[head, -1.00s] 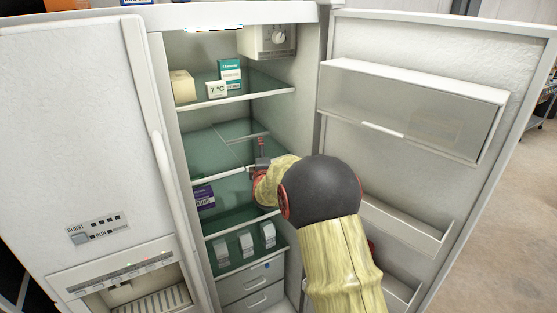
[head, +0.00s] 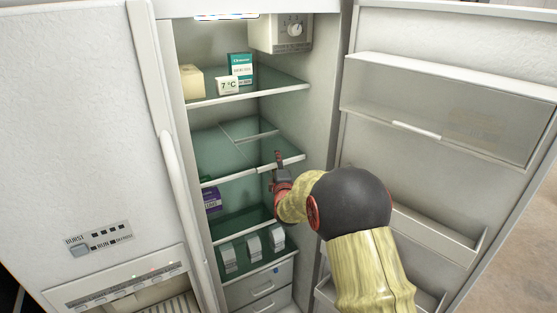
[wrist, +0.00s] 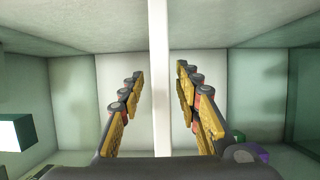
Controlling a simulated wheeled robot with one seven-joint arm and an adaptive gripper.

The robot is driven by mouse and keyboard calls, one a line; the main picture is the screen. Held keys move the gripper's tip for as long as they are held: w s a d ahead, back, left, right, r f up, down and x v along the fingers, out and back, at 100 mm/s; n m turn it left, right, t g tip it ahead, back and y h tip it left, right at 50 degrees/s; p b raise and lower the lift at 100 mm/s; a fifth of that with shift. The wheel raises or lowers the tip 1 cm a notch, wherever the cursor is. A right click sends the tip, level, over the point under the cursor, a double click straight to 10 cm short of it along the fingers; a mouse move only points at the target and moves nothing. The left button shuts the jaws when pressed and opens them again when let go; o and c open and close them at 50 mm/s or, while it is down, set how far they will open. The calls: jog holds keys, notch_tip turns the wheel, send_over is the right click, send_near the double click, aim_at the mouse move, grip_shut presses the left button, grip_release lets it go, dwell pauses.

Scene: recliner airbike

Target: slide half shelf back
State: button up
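The half shelf (head: 262,149) is the right-hand piece of the split glass shelf in the middle of the open fridge. It has a white front trim and lies level beside the left-hand piece (head: 215,152). My gripper (head: 279,160) is at the half shelf's front trim, with one finger showing above it. In the wrist view the white trim (wrist: 159,70) runs upright between my two open fingers (wrist: 160,92), with a gap on both sides. Part of the trim is hidden behind my gripper in the head view.
The shelf above holds a cream block (head: 191,82), a teal box (head: 240,68) and a 7 °C display (head: 228,86). A purple box (head: 212,200) and several small cartons (head: 253,246) stand below. The fridge door (head: 420,170) is open on the right, beside my arm.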

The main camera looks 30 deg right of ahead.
aim_at(270, 152)
jog(key=shift+x, duration=1.4)
jog(key=shift+c, duration=0.7)
jog(key=shift+a+f, duration=0.1)
grip_shut()
jog(key=shift+f, duration=0.1)
